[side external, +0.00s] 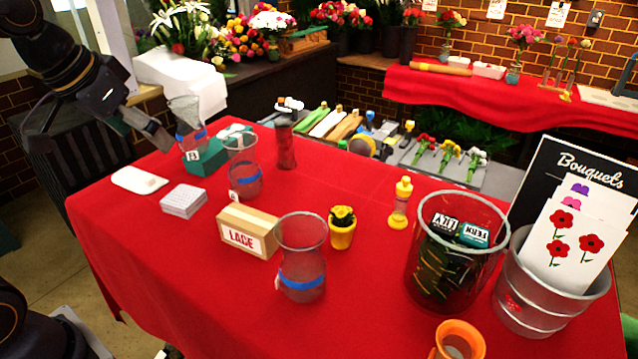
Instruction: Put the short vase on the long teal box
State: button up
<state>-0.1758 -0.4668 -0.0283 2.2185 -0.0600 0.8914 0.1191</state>
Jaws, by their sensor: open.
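A clear flared vase (187,112) with a blue band and a small tag stands at the left end of the teal box (207,164). Its base appears to be on the box top, but I cannot be sure of the contact. My gripper (163,138) is open, close to the left side of this vase, and looks empty; its far finger is hard to make out. A second banded clear vase (243,167) stands in front of the box, partly overlapping it in view. A third banded vase (302,258) stands nearer the front. I cannot tell which is named short.
Large buckets (455,255) crowd the right. The front left is clear.

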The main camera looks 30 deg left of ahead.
jog(key=s+d+f, duration=0.3)
jog(key=s+f, duration=0.1)
jog(key=s, duration=0.4)
jog(key=shift+f+m, duration=0.3)
